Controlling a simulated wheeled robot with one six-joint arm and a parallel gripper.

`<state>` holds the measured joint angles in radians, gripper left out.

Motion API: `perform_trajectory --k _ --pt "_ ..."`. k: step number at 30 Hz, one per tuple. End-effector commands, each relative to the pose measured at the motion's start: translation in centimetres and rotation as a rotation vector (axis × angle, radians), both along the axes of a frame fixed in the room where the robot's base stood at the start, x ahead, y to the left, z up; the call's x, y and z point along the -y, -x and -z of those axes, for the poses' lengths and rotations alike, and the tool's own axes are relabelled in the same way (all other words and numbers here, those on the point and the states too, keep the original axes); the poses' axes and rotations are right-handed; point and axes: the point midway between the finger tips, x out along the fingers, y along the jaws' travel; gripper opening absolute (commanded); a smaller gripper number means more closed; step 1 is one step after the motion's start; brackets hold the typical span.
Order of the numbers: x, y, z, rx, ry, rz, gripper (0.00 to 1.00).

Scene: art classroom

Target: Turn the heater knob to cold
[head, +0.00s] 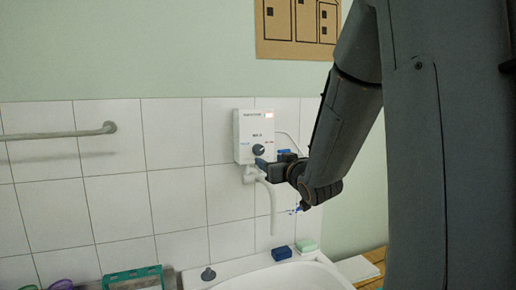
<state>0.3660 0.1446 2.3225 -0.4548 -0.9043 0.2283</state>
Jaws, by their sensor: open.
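The heater (241,136) is a small white box on the tiled wall, with a pinkish-red lit patch at its top right. Its round dark knob (258,150) sits low on the front, between a bluish mark on the left and a reddish mark on the right. The knob's exact pointer angle is too small to read. My gripper (266,167) is open, just below and right of the knob, in front of the heater's lower right corner. I cannot tell whether it touches the heater. The fingers are partly hidden by the wrist.
A white spout (273,209) hangs below the heater over a white sink (275,279). A blue sponge (281,253) and a green soap bar (306,245) lie on the sink's rim. A towel rail (60,134) is at left, with clear wall between.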

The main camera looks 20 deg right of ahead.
Motion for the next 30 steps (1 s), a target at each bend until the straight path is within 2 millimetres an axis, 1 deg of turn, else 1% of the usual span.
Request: perform_trajectory --k 1,3,7,15,21,25,30 --pt "0.2 0.0 -0.7 0.022 0.001 -0.004 0.51" --pt "0.3 -0.3 -1.1 0.039 0.003 -0.01 0.51" --pt "0.4 -1.3 -1.4 0.044 0.002 -0.011 0.51" --pt "0.4 -5.0 -1.3 0.042 0.002 -0.01 0.51" --pt "0.4 -7.1 -1.3 0.042 0.002 -0.01 0.51" --pt "0.4 -7.7 -1.2 0.042 0.002 -0.01 0.51" --pt "0.3 -7.9 -1.2 0.043 0.003 -0.01 0.51"
